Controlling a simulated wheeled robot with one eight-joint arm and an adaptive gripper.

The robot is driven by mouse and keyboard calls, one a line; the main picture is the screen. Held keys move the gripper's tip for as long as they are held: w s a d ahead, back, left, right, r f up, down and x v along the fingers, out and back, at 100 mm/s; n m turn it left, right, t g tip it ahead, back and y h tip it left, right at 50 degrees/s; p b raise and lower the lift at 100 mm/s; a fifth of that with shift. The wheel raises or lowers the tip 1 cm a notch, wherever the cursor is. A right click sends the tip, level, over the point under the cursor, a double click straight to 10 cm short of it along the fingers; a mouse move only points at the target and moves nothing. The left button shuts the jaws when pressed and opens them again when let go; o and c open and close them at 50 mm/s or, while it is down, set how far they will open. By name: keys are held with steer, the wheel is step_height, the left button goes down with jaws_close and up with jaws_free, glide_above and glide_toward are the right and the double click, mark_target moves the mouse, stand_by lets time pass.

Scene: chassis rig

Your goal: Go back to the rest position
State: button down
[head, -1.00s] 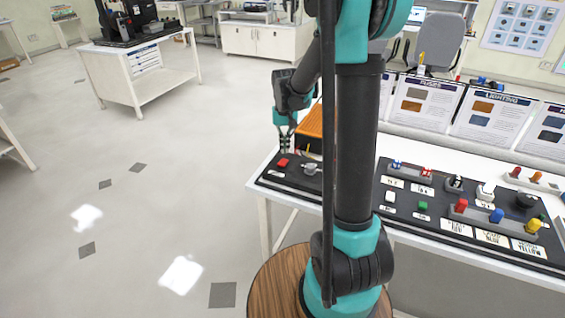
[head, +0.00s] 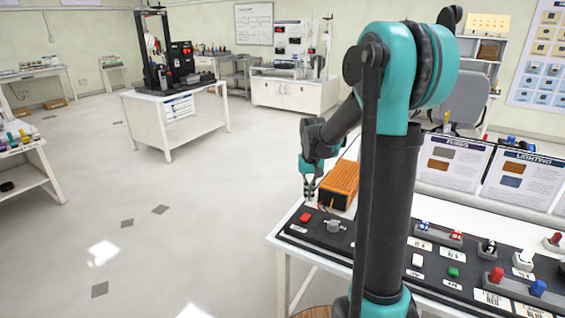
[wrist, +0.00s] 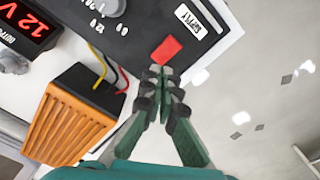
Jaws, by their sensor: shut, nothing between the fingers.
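My gripper (head: 309,196) is shut and empty at the left end of the table, just above the black control panel (head: 322,243). In the wrist view my gripper (wrist: 160,70) has its fingertips together by the red button (wrist: 167,50), overlapping its lower edge. I cannot tell whether they touch it. The red button (head: 305,217) also shows in the head view, below the fingertips.
An orange ribbed box (wrist: 68,118) with wires stands beside my gripper. A red "12 V" display (wrist: 22,26) is at the wrist view's upper left. Switches and info boards (head: 447,162) line the table to the right. The floor (head: 190,220) on the left is clear.

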steer(key=s, duration=0.3)
steer(key=s+d+t, duration=0.1)
steer(key=s, duration=0.3)
steer(key=s+d+f+t, duration=0.1)
steer(key=s, duration=0.2)
steer(key=shift+s+d, duration=0.15)
steer(key=shift+s, duration=0.25)
steer(key=s+d+f+t, duration=0.1)
steer(key=s+f, duration=0.1)
steer(key=s, duration=0.4)
steer(key=s+f+t, duration=0.1)
steer(key=s+f, duration=0.1)
steer(key=s, duration=0.3)
steer(key=shift+s+d+f+n, duration=0.35)
steer(key=shift+s+n, duration=0.05)
